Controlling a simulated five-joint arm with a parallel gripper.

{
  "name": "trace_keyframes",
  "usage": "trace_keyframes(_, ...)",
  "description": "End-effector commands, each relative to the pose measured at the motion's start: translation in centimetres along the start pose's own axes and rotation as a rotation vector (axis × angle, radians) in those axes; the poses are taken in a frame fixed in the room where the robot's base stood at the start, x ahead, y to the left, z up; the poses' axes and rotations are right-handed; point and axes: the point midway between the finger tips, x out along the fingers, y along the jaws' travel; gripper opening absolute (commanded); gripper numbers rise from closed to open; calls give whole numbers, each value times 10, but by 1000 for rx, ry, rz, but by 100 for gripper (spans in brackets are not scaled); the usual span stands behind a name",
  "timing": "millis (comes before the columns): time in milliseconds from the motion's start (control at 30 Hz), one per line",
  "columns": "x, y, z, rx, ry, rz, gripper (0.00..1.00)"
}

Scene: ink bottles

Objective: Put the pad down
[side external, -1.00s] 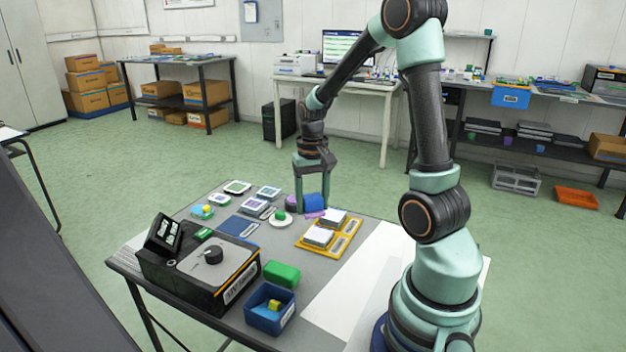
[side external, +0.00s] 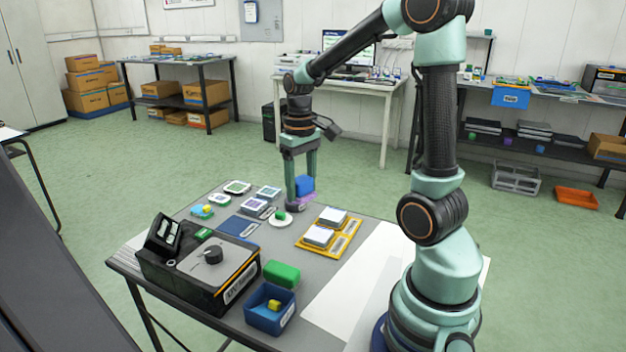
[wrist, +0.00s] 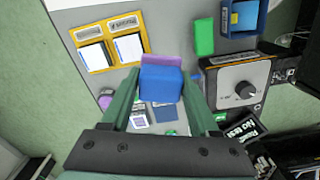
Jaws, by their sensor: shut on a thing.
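My gripper (side external: 303,187) is shut on a blue block (side external: 305,184) with a flat purple layer (side external: 306,199) at its lower side. I take this piece to be the pad. In the wrist view the blue block (wrist: 160,84) sits between my two fingertips (wrist: 159,74), and the purple layer (wrist: 161,61) shows beyond it. The held piece is over the far edge area of the grey table (side external: 262,262); I cannot tell how high it is above it. A round purple-grey item (wrist: 105,99) stands beside it on the table.
A yellow tray (side external: 338,250) with two white-topped blocks lies to the right. A white dish (side external: 279,222) with a green piece, a dark blue mat (side external: 236,228), a black device (side external: 205,275), a green block (side external: 282,275) and a blue bin (side external: 270,315) take up the near left.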

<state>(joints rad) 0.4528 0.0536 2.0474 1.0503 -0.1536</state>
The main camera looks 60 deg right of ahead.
Motion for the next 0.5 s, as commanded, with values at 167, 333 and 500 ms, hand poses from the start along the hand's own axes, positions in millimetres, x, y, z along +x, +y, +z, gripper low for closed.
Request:
trace_keyframes(167, -25, -18, 6, -225, 1, 1, 1)
trace_keyframes(333, -21, -23, 9, -302, -7, -1, 1)
trace_keyframes(500, 17, -23, 10, -303, -13, -3, 1)
